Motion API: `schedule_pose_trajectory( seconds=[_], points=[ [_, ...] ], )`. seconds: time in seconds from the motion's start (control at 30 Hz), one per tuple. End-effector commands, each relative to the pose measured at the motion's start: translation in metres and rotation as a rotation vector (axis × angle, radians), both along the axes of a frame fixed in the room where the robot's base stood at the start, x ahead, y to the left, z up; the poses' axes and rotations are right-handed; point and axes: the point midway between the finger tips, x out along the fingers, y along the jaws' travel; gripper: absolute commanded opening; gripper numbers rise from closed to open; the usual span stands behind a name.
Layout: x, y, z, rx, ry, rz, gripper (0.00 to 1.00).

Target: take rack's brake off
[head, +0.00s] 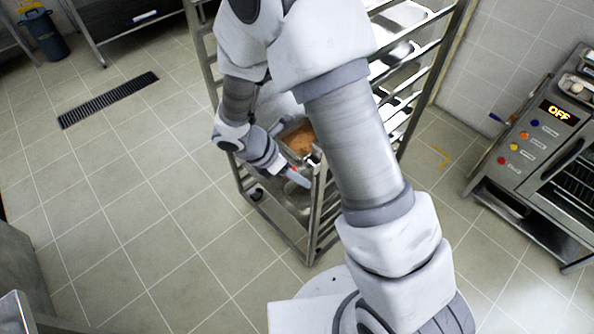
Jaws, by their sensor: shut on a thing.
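The tall metal rack (315,222) stands in the middle of the head view, largely covered by my arm. A dark caster (257,195) shows at its lower left. I cannot make out the brake itself. My gripper (299,181) reaches down to the right at the rack's near side, just below a tray of brown food (301,137). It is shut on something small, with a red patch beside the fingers. What it holds is too small and too hidden to name.
An oven (540,140) showing OFF stands at the right. More trays (400,15) sit in the rack behind my arm. A floor drain (108,99) and open tiled floor lie to the left. A blue bin (45,36) stands at the far left.

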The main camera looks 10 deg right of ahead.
Motion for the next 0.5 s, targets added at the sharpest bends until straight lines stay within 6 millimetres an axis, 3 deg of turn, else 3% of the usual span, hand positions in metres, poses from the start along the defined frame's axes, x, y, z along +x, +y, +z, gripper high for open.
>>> schedule_pose_trajectory(
  seconds=[0.47, 0.5],
  points=[
    [0.0010, -0.0002, 0.0014, 0.012, 0.007, 0.000, 0.00],
    [0.0010, -0.0002, 0.0015, 0.012, 0.007, 0.000, 0.45]
  ],
)
